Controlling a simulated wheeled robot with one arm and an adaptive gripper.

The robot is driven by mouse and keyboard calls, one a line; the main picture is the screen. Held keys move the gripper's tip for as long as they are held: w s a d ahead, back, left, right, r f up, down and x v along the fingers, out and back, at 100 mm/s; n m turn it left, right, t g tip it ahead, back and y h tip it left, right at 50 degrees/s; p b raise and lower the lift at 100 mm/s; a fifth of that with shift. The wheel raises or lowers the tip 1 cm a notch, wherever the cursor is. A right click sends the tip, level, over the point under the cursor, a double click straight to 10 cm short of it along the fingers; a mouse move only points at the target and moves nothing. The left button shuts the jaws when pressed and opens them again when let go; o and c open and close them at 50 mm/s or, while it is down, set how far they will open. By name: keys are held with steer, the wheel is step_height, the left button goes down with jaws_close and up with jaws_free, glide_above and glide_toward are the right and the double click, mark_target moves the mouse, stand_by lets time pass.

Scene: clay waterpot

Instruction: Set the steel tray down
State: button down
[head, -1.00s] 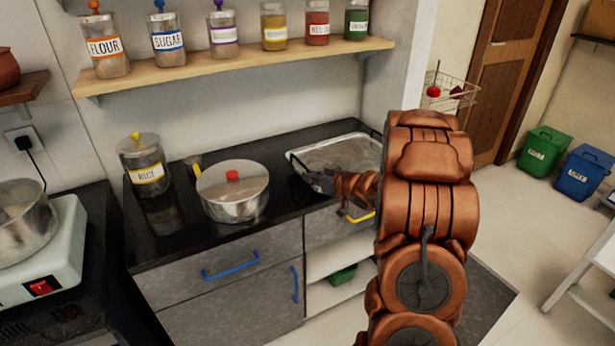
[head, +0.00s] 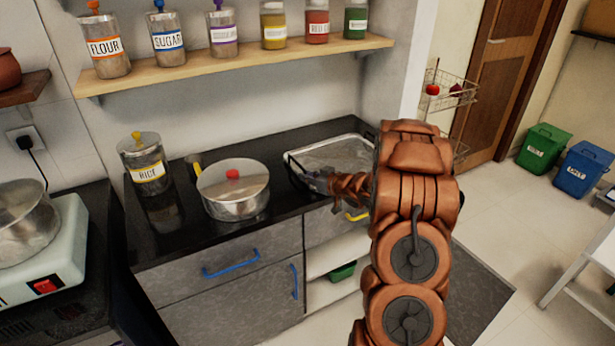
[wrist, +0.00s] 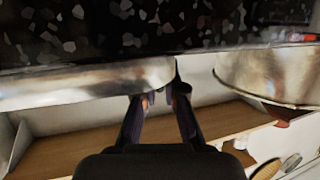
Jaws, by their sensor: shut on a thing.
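The steel tray (head: 338,152) is a shallow, shiny rectangular tray at the right end of the black countertop (head: 292,140), partly hidden behind my arm. My gripper (head: 303,177) holds its near left edge in the head view. In the wrist view, the two fingers of my gripper (wrist: 160,92) are closed on the rim of the tray (wrist: 85,85). The speckled black counter surface (wrist: 160,25) lies close against the tray in that view. I cannot tell whether the tray's whole underside touches the counter.
A lidded steel pot (head: 232,192) stands on the counter left of the tray. A rice jar (head: 146,165) stands farther left. A wall shelf (head: 240,58) with several jars hangs above. A wall edge (head: 388,85) bounds the counter's right end.

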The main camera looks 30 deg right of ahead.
steer(key=c, duration=1.3)
jaws_free()
steer(key=shift+o, duration=0.2)
steer(key=shift+s+r, duration=0.1)
steer(key=shift+s, duration=0.05)
steer(key=b+v, duration=0.1)
steer(key=v, duration=1)
steer(key=shift+s+r, duration=0.15)
steer(key=shift+s, duration=0.15)
steer(key=shift+d, duration=0.15)
